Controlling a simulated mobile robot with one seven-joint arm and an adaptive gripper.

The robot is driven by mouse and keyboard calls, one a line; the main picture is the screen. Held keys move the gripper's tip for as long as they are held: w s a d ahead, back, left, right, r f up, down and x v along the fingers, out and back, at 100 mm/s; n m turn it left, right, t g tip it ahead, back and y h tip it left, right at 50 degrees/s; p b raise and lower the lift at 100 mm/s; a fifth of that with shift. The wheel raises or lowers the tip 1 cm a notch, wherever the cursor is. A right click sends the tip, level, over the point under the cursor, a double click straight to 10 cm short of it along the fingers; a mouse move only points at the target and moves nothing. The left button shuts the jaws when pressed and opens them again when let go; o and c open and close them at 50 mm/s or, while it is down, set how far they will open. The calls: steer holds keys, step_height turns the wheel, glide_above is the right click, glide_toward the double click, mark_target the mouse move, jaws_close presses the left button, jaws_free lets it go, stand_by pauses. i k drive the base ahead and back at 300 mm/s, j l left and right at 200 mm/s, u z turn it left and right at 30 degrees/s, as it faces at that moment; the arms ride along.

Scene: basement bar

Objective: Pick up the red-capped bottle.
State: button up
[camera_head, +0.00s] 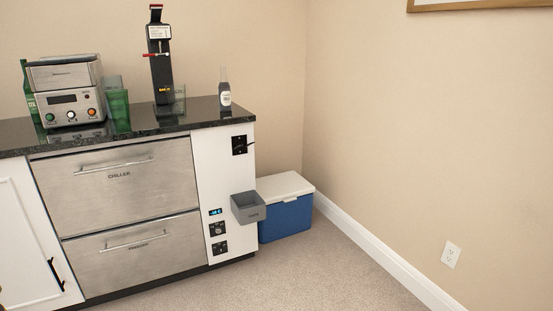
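My gripper is not in view.
A steel machine (68,88) with knobs and green glasses (119,111) stand on the counter. Below are chiller drawers (125,190). A grey bin (248,207) juts from the cabinet's right side. A blue cooler (286,218) stands beside it. Carpet at front right is clear.

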mark_target(224, 91)
steer(key=i+u, duration=0.25)
steer(key=i, duration=0.2)
steer(key=i+l+u, duration=0.25)
steer(key=i, duration=0.25)
